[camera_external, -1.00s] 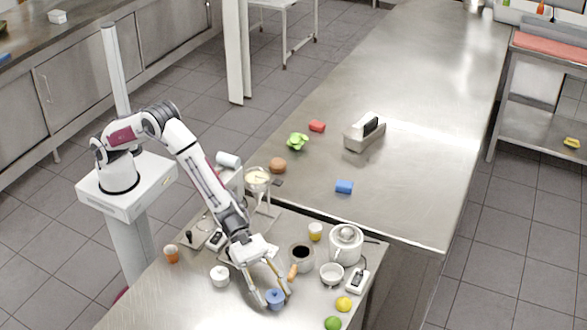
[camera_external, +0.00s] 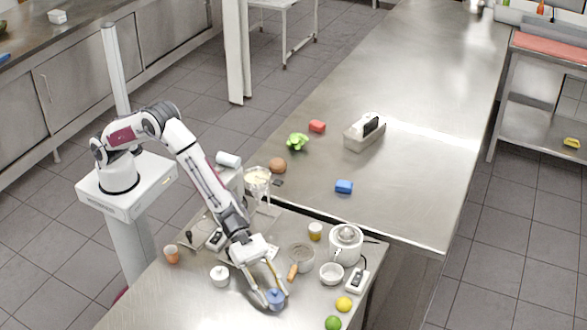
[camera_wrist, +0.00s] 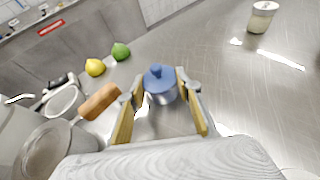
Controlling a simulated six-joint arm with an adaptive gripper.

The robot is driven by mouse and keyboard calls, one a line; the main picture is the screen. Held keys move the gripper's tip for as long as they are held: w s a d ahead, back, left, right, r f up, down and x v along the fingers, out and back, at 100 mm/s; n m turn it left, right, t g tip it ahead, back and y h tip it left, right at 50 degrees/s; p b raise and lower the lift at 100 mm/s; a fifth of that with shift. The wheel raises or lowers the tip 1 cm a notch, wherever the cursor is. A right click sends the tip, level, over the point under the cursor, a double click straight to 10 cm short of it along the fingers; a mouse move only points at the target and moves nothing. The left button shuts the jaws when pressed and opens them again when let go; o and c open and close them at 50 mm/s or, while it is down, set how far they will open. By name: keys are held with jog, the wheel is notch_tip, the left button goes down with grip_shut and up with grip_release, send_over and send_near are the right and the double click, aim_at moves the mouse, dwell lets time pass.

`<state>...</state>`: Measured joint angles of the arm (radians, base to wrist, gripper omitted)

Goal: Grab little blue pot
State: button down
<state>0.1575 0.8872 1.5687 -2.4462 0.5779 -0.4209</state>
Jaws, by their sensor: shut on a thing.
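The little blue pot (camera_external: 275,298) has a blue lid with a round knob and stands upright near the front of the steel table. It also shows in the wrist view (camera_wrist: 160,85) between the fingers. My gripper (camera_external: 272,294) reaches down from above and is shut on the pot, one finger on each side. In the wrist view, my gripper (camera_wrist: 160,92) has its yellowish finger pads against the pot's sides. I cannot tell whether the pot is clear of the table.
A wooden-handled pan (camera_external: 301,256), a white bowl (camera_external: 332,273) and a white juicer (camera_external: 345,245) stand close on the right. A lemon (camera_external: 343,304) and a lime (camera_external: 333,323) lie right of the pot. A white lidded pot (camera_external: 220,276) stands left. The table's front left is clear.

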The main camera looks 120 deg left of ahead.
jog(key=shift+r, duration=0.1)
jog(key=shift+r, duration=4.95)
